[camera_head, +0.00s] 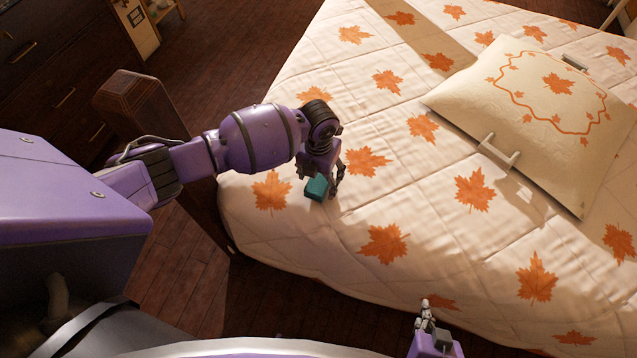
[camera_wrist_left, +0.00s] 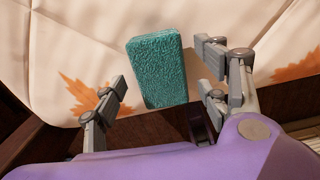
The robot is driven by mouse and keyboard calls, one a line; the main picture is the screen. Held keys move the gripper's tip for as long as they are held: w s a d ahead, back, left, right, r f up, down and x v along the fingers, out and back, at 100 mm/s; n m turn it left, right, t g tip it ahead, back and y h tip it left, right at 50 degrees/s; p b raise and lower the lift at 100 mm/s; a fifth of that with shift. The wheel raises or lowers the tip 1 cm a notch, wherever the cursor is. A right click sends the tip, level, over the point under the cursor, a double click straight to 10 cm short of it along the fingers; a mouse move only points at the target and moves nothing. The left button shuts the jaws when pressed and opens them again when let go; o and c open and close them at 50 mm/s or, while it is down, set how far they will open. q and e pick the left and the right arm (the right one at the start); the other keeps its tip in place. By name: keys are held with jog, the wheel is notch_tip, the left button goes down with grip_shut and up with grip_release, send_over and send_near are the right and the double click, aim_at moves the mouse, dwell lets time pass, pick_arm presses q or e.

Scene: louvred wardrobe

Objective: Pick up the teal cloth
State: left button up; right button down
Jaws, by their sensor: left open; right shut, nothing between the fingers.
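The teal cloth (camera_head: 317,188) is a small folded block lying on the bed near its left edge. In the left wrist view the teal cloth (camera_wrist_left: 158,70) shows a fuzzy texture and stands between and beyond the spread fingers. My left gripper (camera_head: 325,178) is open just above and around the cloth; the wrist view shows its fingers (camera_wrist_left: 165,100) on either side with gaps, not closed on it. My right gripper (camera_head: 427,312) is shut and empty at the bottom, near the bed's front edge.
The bed (camera_head: 400,160) has a cream quilt with orange leaves. A pillow (camera_head: 540,110) with handle-like pieces lies at the right. A wooden bedpost (camera_head: 140,105) stands at the left beside my left arm. Dark drawers (camera_head: 50,75) are at far left. The quilt's middle is clear.

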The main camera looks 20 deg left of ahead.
pick_arm(q)
jog(key=shift+f, duration=0.75)
pick_arm(e)
jog(key=shift+s+f, duration=0.2)
jog(key=shift+s, duration=0.15)
pick_arm(q)
jog(key=c, duration=1.2)
jog(key=shift+c, duration=0.2)
pick_arm(e)
jog(key=shift+s+a+f, duration=0.1)
jog(key=shift+s+a, duration=0.05)
jog(key=shift+s, duration=0.05)
pick_arm(q)
jog(key=shift+r, duration=0.1)
